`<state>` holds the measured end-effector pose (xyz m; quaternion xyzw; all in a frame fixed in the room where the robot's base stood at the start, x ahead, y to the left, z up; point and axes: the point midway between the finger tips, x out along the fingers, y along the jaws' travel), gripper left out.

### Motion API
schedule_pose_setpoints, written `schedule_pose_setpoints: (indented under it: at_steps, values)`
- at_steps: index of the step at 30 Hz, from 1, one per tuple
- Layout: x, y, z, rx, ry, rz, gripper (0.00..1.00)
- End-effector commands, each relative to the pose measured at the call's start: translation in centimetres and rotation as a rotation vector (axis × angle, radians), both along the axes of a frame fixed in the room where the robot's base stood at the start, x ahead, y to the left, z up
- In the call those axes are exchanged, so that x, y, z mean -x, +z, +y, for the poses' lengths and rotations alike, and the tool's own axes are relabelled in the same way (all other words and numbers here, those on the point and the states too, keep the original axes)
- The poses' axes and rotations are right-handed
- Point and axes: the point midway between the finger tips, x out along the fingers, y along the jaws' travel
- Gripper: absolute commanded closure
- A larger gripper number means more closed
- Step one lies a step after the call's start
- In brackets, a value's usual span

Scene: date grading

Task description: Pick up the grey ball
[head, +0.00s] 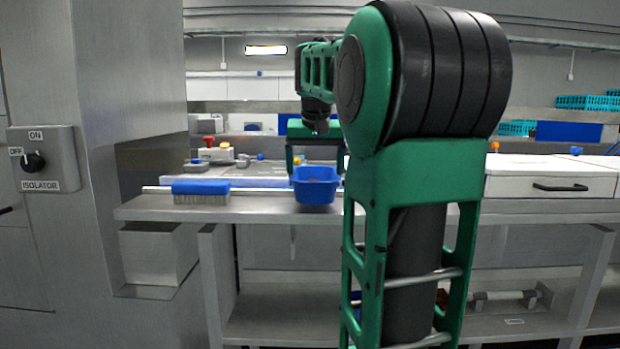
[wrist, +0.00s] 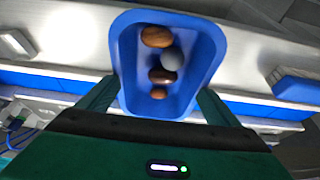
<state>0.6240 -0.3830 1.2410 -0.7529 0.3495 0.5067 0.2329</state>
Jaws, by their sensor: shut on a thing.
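The grey ball (wrist: 172,59) lies inside a blue tub (wrist: 207,48), among several brown, date-like pieces, in the wrist view. One brown piece (wrist: 157,37) is beyond the ball and a darker one (wrist: 162,76) is just on the near side. My gripper (wrist: 155,97) has its fingers on either side of the tub's near end and is shut on the tub, not on the ball. In the head view the blue tub (head: 316,186) shows at the bench's front edge, below my arm. The ball is hidden there by the tub's wall.
A blue-backed brush (head: 201,192) lies on the bench (head: 260,208) left of the tub. A white drawer unit (head: 550,180) stands at the right. A grey wall with an isolator switch (head: 42,160) is at the left. Small coloured items sit farther back.

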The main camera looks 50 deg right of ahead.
Motion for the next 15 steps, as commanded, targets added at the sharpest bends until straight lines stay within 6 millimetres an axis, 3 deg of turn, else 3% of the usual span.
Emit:
schedule_pose_setpoints:
  at_steps: [15]
  values:
    - [-0.09, -0.65, 0.07, 0.001, 0.002, -0.001, 0.4]
